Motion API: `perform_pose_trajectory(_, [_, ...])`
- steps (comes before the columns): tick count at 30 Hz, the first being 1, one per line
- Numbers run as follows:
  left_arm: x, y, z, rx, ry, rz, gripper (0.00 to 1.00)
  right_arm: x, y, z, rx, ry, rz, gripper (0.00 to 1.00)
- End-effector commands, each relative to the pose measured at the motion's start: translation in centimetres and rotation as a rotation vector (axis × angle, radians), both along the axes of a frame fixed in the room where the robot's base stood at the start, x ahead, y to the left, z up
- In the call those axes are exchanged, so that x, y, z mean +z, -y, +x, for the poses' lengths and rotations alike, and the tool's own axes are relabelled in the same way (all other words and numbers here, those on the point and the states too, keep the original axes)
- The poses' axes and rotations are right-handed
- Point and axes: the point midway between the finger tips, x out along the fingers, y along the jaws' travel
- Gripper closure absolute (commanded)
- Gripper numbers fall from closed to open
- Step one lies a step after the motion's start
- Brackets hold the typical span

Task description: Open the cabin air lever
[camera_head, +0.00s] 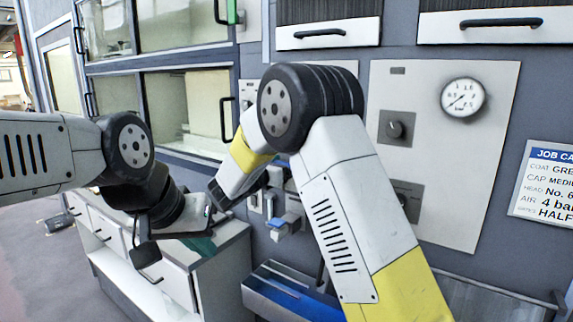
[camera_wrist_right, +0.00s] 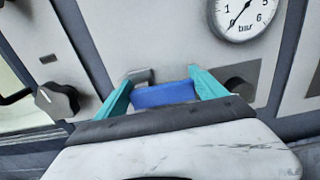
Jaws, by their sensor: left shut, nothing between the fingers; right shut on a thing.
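In the right wrist view, a blue lever handle (camera_wrist_right: 164,95) lies between the teal fingers of my right gripper (camera_wrist_right: 166,92), which is shut on it. A grey bracket (camera_wrist_right: 139,76) shows just behind the handle. No label naming the lever is readable. In the head view, my right arm covers much of the panel, and I cannot make out the right fingertips or the held handle.
A dark knob (camera_wrist_right: 57,101) and a round bar gauge (camera_wrist_right: 243,18) are near the right gripper. The head view shows a panel gauge (camera_head: 463,97), another knob (camera_head: 396,127), a job card (camera_head: 545,185) and a blue tray (camera_head: 290,292). White drawers (camera_head: 160,283) stand below the left gripper.

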Motion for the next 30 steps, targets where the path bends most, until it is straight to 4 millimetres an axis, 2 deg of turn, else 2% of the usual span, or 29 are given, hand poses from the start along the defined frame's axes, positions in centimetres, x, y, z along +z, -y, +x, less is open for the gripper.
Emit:
perform_pose_trajectory(1, [0.0, 0.0, 0.0, 0.000, 0.000, 0.000, 1.00, 0.0, 0.0, 0.0, 0.000, 0.000, 0.000, 0.69])
perform_pose_trajectory(4, [0.0, 0.0, 0.0, 0.000, 0.000, 0.000, 1.00, 0.0, 0.0, 0.0, 0.000, 0.000, 0.000, 0.88])
perform_pose_trajectory(5, [0.0, 0.0, 0.0, 0.000, 0.000, 0.000, 1.00, 0.0, 0.0, 0.0, 0.000, 0.000, 0.000, 0.92])
perform_pose_trajectory(17, [0.0, 0.0, 0.0, 0.000, 0.000, 0.000, 1.00, 0.3, -0.2, 0.0, 0.000, -0.049, -0.074, 0.92])
perform_pose_trajectory(30, [0.0, 0.0, 0.0, 0.000, 0.000, 0.000, 1.00, 1.2, -0.9, 0.5, 0.000, -0.256, -0.382, 0.92])
